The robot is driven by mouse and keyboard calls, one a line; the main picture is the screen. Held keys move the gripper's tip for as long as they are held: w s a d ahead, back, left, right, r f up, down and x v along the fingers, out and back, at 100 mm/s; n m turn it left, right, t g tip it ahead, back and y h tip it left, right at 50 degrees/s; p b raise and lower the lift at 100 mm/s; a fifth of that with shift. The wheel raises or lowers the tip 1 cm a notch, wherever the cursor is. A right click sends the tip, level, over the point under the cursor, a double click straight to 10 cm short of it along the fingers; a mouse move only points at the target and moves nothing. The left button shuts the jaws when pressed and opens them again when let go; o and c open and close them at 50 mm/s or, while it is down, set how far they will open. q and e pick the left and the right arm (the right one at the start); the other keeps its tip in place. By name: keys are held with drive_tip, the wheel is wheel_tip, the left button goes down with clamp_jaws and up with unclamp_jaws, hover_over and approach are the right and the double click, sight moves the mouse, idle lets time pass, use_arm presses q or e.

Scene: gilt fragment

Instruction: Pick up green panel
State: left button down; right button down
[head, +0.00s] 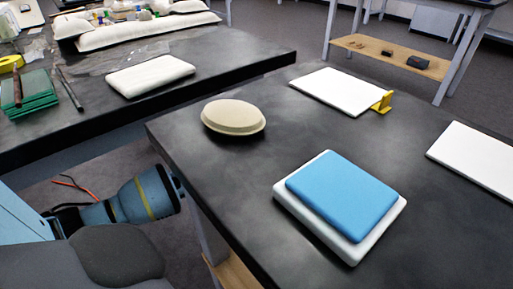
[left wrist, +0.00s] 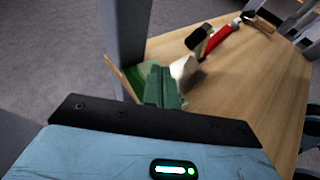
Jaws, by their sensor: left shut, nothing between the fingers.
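Several green, glassy panels (head: 34,90) lie stacked at the far left of the left table in the head view, with a dark rod across them. In the left wrist view my left gripper (left wrist: 162,85) points over a wooden shelf; its dark green fingers are together with nothing between them. A flat, brighter green piece (left wrist: 143,74) shows just behind the fingers, partly hidden; I cannot tell whether it is a panel. In the head view my left arm reaches toward the right table's near edge, and its gripper is hidden. My right gripper is not in view.
The right dark table (head: 260,165) bears a blue pad (head: 343,193) on a white one, an oval beige object (head: 233,117) and white slabs. Its leg (left wrist: 124,35) stands close to my left gripper. On the wooden shelf (left wrist: 235,85) lies a red-handled tool (left wrist: 221,38).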

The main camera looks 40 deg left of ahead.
use_arm(q)
drive_tip(key=shift+w+d+f+b, duration=0.25)
drive_tip(key=shift+d+f+b, duration=0.15)
drive_tip(key=shift+f, duration=0.3)
drive_tip(key=shift+a+f, duration=0.1)
drive_tip(key=shift+f, duration=0.05)
drive_tip(key=shift+s+f, duration=0.1)
